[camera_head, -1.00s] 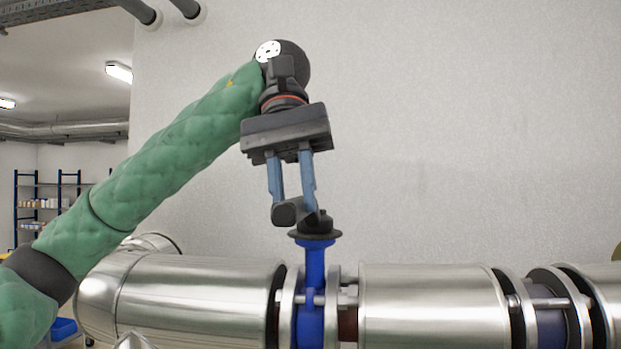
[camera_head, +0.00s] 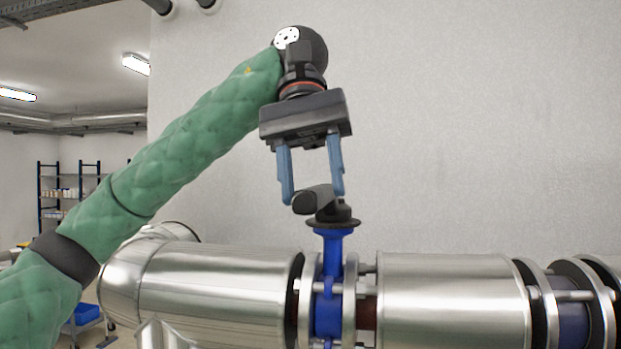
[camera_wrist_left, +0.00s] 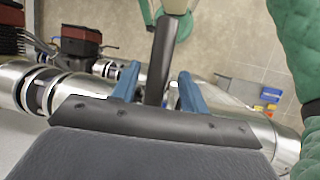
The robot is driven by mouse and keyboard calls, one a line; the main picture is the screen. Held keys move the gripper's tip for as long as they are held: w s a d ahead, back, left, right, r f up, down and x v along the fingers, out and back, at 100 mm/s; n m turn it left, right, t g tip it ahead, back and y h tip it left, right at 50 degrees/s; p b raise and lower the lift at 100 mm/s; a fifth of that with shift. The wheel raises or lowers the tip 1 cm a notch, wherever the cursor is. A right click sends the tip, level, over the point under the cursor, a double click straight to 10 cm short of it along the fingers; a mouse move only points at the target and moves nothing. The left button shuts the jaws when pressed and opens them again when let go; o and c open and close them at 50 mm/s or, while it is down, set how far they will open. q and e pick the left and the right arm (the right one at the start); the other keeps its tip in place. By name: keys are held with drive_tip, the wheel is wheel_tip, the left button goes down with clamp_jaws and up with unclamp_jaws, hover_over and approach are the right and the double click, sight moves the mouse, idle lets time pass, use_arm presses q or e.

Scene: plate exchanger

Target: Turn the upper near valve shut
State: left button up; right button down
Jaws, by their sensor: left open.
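The valve (camera_head: 332,250) has a blue body and neck set between steel flanges in the pipe. A black lever handle (camera_head: 314,201) sits on its black top disc and points toward me and a little to the left. My left gripper (camera_head: 312,192) is above the valve, pointing down, with its two blue fingers spread. The fingertips are on either side of the handle, with gaps showing. In the left wrist view, the long dark handle (camera_wrist_left: 162,55) runs between the open blue fingers. My right gripper is not in view.
A large steel pipe (camera_head: 450,300) runs across below, with another flanged joint (camera_head: 570,310) at right. A plain wall (camera_head: 480,130) stands behind. Dark red and black boxes (camera_wrist_left: 80,40) show beyond the pipe in the wrist view. Space above the pipe at right is clear.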

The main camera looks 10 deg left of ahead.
use_arm(q)
drive_tip(key=shift+v, duration=3.8)
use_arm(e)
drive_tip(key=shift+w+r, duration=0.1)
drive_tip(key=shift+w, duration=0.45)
use_arm(q)
drive_tip(key=shift+a, duration=0.2)
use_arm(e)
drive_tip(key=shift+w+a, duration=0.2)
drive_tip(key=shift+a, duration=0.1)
